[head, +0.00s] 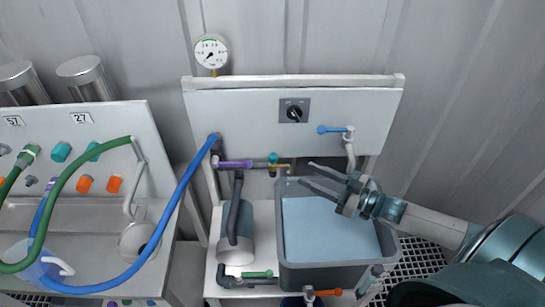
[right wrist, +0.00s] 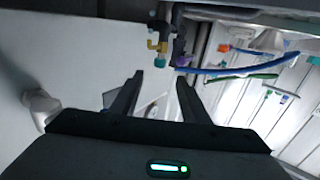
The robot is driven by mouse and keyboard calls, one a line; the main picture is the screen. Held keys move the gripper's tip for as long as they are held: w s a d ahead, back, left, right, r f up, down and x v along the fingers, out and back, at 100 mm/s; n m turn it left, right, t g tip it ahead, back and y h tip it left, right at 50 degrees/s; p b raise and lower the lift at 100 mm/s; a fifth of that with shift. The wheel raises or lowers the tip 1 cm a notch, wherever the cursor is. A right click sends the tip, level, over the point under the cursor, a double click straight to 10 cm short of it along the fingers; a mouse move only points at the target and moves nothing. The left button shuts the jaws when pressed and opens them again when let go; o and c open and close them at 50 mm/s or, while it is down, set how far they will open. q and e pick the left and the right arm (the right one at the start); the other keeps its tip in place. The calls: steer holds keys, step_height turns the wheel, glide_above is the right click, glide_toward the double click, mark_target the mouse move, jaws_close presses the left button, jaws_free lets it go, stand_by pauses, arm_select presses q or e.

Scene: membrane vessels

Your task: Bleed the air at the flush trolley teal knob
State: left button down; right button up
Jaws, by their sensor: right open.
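The teal knob (head: 272,158) sits on a small brass fitting (head: 284,167) under the white panel of the flush trolley (head: 245,115). My right gripper (head: 306,173) is open and empty, above the grey tank, with its fingers pointing left toward the knob. It is a short way right of the knob and apart from it. In the right wrist view the teal knob (right wrist: 160,62) shows just beyond the gap between the two open fingertips (right wrist: 158,77). My left gripper is not in view.
A purple-handled valve (head: 234,164) is close left of the knob. The grey tank (head: 340,275) holds pale blue liquid. A blue-handled valve (head: 332,130) and pipe hang above my right gripper. A blue hose (head: 180,190) runs to the left bench. A gauge (head: 211,53) stands above the panel.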

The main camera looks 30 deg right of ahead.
mark_target(273, 158)
steer(key=p+x, duration=0.2)
steer(key=x, duration=1)
steer(key=shift+w+a+r+p, duration=0.1)
steer(key=shift+w+p, duration=0.05)
steer(key=shift+p, duration=0.2)
steer(key=shift+x, duration=0.8)
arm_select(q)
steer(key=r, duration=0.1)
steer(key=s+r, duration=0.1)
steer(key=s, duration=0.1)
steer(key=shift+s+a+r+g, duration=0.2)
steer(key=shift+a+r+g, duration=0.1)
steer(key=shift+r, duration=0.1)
arm_select(e)
steer(key=shift+c, duration=0.4)
steer(key=c, duration=1)
